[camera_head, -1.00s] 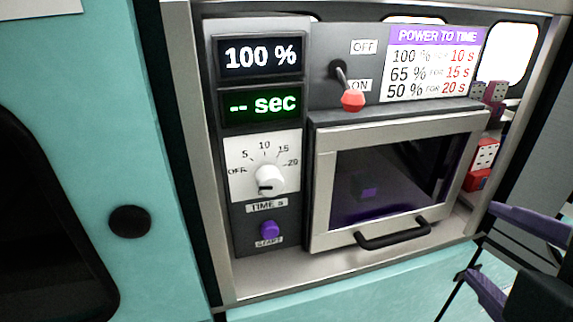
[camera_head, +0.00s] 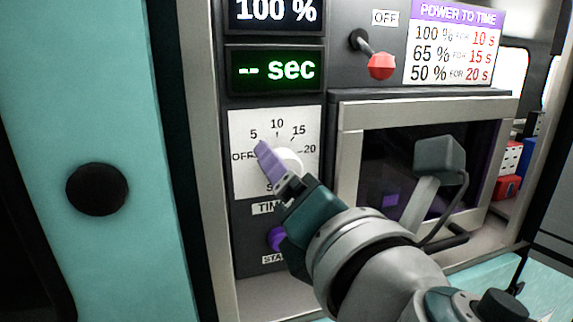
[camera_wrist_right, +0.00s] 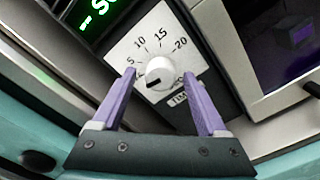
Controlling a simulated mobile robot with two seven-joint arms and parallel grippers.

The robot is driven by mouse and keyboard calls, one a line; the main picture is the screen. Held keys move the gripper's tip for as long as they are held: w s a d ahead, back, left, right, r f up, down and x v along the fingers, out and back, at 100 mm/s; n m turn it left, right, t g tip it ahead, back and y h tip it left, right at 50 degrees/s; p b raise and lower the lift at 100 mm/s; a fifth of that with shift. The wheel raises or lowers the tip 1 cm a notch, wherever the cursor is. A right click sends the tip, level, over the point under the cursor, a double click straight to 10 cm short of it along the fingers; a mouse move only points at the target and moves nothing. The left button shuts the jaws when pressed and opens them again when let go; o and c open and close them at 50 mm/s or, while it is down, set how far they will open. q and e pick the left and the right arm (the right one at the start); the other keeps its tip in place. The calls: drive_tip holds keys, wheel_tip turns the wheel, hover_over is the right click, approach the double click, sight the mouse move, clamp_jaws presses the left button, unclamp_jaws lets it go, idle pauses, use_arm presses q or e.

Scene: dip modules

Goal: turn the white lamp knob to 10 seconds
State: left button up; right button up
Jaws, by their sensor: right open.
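The white lamp knob (camera_head: 290,161) sits on a white dial plate marked OFF, 5, 10, 15 and 20. In the wrist view the knob (camera_wrist_right: 160,70) shows whole, and its dark mark points toward the left finger, where the OFF label is hidden. The time display (camera_head: 272,70) reads "-- sec". My right gripper (camera_wrist_right: 158,76) is open, with its two purple fingers on either side of the knob. Whether they touch it I cannot tell. In the head view one finger overlaps the knob's left part. My left gripper is not in view.
A purple START button (camera_head: 276,239) sits below the dial, partly behind my right gripper. A red-tipped switch lever (camera_head: 380,66) is above the dark-windowed door (camera_head: 348,150), right of the dial. A dark round knob (camera_head: 97,189) is on the teal panel at left.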

drive_tip(key=shift+x, duration=1.1)
clamp_jaws()
